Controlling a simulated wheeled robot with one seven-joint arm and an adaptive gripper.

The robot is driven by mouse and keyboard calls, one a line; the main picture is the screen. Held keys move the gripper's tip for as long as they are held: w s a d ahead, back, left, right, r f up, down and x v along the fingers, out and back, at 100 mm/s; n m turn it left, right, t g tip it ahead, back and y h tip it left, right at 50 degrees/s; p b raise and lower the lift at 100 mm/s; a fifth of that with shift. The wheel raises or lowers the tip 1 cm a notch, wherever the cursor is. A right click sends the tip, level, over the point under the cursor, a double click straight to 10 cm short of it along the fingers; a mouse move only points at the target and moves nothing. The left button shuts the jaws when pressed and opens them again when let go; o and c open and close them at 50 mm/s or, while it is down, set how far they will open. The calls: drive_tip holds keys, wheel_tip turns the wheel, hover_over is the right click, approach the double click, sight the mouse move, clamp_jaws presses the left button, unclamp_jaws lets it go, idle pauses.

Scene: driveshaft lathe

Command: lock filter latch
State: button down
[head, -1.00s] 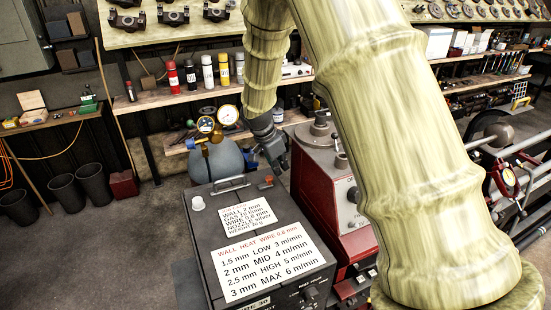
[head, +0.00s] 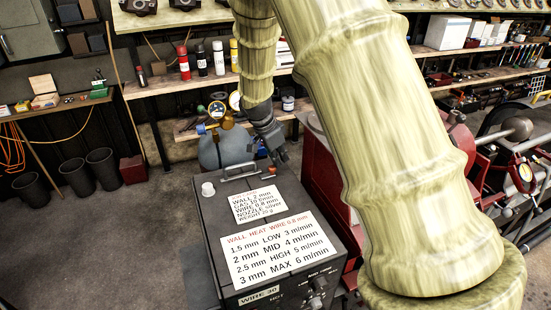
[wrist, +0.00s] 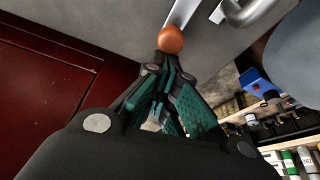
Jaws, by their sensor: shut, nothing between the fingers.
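The dark welder box (head: 222,235) has a small orange-red knob (head: 272,170) at the back right of its top, beside the metal carry handle (head: 240,175). In the wrist view this orange ball knob (wrist: 171,39) sits at the end of a pale flat bar (wrist: 183,12); I take this to be the latch. My gripper (head: 281,158) is just behind and right of the knob in the head view. In the wrist view my gripper (wrist: 165,78) is shut and empty, its fingertips close below the ball. I cannot tell whether they touch it.
A red machine (head: 325,175) stands right of the welder box. A blue-grey gas cylinder with gauges (head: 228,148) stands behind it. A white cap (head: 208,189) is on the box's left edge. Bins (head: 102,168) stand at left; floor between is clear.

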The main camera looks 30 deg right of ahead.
sight(270, 168)
drive_tip(key=shift+s, duration=0.15)
drive_tip(key=shift+a+r, duration=0.15)
drive_tip(key=shift+w+r, duration=0.2)
drive_tip(key=p+v, duration=0.5)
drive_tip(key=v, duration=0.4)
drive_tip(key=shift+s+r, duration=0.2)
drive_tip(key=shift+a+f, duration=0.1)
drive_tip(key=shift+a, duration=0.05)
